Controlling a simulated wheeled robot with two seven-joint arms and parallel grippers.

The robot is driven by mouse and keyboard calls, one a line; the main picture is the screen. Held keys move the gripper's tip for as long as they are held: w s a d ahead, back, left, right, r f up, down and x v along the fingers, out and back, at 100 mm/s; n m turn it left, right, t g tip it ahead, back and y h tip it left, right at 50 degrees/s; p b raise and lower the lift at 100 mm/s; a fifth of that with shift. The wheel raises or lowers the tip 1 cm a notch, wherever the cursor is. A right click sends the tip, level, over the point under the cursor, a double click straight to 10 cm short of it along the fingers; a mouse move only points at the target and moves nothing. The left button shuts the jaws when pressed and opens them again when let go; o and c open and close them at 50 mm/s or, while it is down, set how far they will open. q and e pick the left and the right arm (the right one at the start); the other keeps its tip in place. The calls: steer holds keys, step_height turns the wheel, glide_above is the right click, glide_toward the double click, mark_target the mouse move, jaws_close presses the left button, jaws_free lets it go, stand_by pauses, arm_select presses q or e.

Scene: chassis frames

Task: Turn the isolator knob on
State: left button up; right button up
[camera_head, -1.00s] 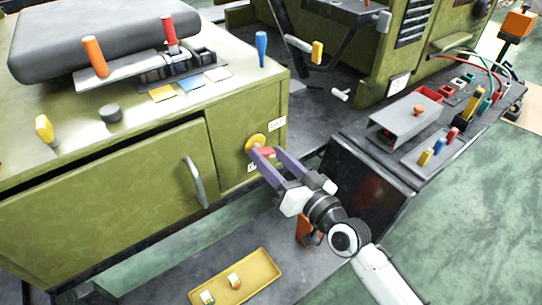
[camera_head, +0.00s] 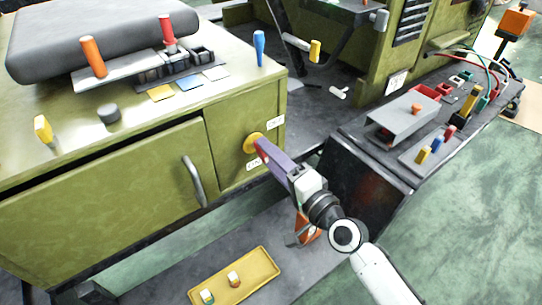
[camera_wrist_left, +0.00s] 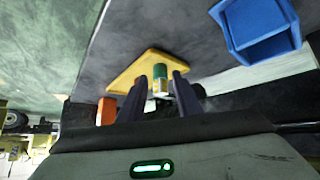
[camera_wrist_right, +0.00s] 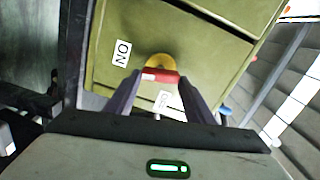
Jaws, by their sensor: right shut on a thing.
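The isolator knob is a yellow round base (camera_head: 250,142) with a red handle (camera_wrist_right: 161,76) on the green cabinet front. My right gripper (camera_head: 262,150) is shut on the red handle, with a finger at each end in the right wrist view. There the handle lies crosswise, its white-marked end towards the ON label (camera_wrist_right: 122,53). The fingers hide most of the handle in the head view. My left gripper (camera_wrist_left: 158,78) is open in its wrist view, with a green-and-white piece showing between the fingers.
A cabinet handle (camera_head: 194,182) juts out left of the knob. A yellow tray (camera_head: 262,262) with small pieces lies below; it also shows in the left wrist view (camera_wrist_left: 125,77). A blue bin (camera_wrist_left: 262,35) is there too. A dark bench (camera_head: 365,185) stands right of my right arm.

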steer(key=shift+m, duration=1.3)
steer(key=o, duration=1.1)
steer(key=shift+c, duration=0.2)
arm_select(q)
steer(key=shift+f+b, duration=0.5)
steer(key=shift+b, duration=0.05)
arm_select(e)
steer(key=v, duration=1)
arm_select(q)
steer(key=shift+s, duration=0.1)
arm_select(e)
steer(key=shift+s+d+f, duration=0.1)
steer(key=shift+s+d, duration=0.05)
